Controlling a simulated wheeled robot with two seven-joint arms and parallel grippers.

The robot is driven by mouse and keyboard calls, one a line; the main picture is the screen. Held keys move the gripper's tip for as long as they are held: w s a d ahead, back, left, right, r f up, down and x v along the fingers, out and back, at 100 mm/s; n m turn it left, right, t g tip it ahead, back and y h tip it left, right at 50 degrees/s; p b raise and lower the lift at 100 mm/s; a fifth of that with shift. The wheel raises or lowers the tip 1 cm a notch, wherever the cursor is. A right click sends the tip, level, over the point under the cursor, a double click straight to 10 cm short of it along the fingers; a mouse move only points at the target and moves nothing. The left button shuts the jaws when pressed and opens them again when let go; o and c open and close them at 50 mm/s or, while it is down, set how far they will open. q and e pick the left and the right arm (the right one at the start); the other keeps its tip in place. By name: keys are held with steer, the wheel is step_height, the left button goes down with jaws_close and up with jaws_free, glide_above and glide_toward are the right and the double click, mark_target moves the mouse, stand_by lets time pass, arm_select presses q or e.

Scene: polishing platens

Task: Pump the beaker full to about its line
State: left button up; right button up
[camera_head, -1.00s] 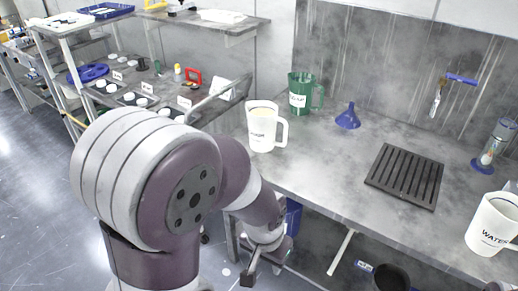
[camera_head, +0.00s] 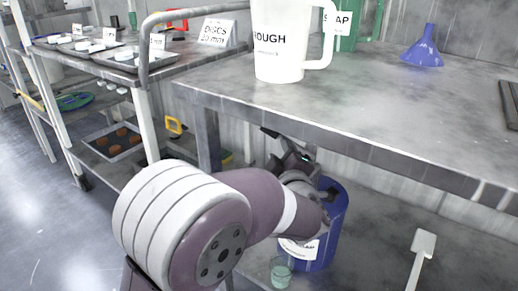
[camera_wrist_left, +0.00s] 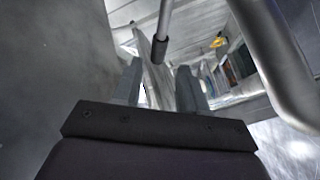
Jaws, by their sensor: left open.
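A blue drum (camera_head: 330,235) with a white label, partly readable as ending in "UMP", stands under the table. A small, pale green, clear beaker (camera_head: 281,272) stands in front of its base; its line and fill level are too small to tell. My left arm reaches across the drum and hides much of its top. My left gripper (camera_head: 285,146) is above the drum, under the table edge, small and dark there. In the left wrist view its two fingers (camera_wrist_left: 158,82) are apart. A metal rod with a dark end (camera_wrist_left: 160,48) shows between and beyond the fingertips.
The table's front edge (camera_head: 330,137) runs close above my left gripper. A white jug (camera_head: 280,45), a green jug (camera_head: 349,30) and a blue funnel (camera_head: 423,48) stand on top. A white paddle-like tool (camera_head: 423,245) is at lower right. A shelf rack stands at left.

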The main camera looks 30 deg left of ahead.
mark_target(267, 131)
arm_select(q)
steer(key=shift+n+y, duration=0.5)
steer(key=b+x, duration=0.1)
steer(key=x, duration=0.3)
steer(key=b+x, duration=0.2)
steer(key=x, duration=0.2)
steer(key=a+b+x, duration=0.1)
steer(key=b+x, duration=0.1)
steer(key=x, duration=0.2)
steer(key=shift+s+a+r, duration=0.15)
steer(key=shift+a+r, duration=0.15)
arm_select(e)
step_height(267, 131, down, 6)
steer(key=shift+w+a+r, duration=0.1)
steer(key=shift+w+a, duration=0.05)
